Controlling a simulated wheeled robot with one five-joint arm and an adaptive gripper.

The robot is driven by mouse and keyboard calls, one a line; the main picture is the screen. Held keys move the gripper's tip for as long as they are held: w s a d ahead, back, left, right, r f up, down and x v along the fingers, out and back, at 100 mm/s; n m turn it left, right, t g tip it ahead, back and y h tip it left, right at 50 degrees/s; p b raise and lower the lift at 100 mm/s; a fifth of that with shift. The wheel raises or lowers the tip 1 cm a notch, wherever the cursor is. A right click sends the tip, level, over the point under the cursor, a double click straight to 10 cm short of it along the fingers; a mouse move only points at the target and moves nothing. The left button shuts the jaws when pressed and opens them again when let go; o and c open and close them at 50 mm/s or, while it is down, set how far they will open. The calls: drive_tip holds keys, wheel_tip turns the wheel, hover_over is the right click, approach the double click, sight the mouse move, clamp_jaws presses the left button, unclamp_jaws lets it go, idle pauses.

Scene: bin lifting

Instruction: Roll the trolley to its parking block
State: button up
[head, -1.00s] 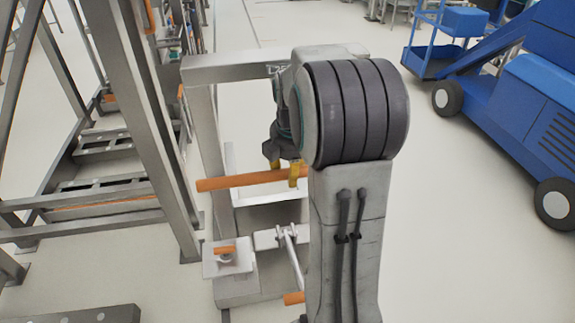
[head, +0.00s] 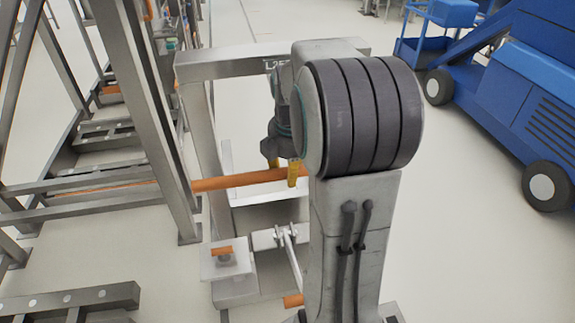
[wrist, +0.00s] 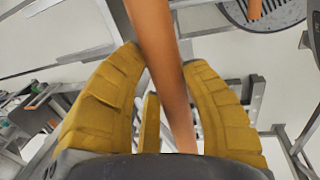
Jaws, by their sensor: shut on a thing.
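The trolley (head: 203,135) is a grey upright metal frame with an orange handle bar (head: 225,182) across it, in the middle of the head view. My gripper (head: 283,170) has yellow fingers shut around the right part of this bar. My arm hides much of the trolley's right side. I cannot make out which thing is the parking block.
Tall grey steel racking (head: 150,120) stands close along the trolley's left. A low steel beam with holes (head: 85,302) lies at the bottom left. A blue wheeled machine (head: 530,110) stands at the right. Pale floor (head: 455,240) is clear between it and my arm.

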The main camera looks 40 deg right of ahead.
drive_tip(key=shift+w+d, duration=0.15)
drive_tip(key=shift+w, duration=0.1)
drive_tip(key=o, duration=1.3)
drive_tip(key=r, duration=0.4)
drive_tip(key=s+r, duration=0.1)
drive_tip(key=r, duration=0.3)
drive_tip(key=s+a+r, duration=0.1)
drive_tip(key=r, duration=0.2)
drive_tip(key=shift+r, duration=0.4)
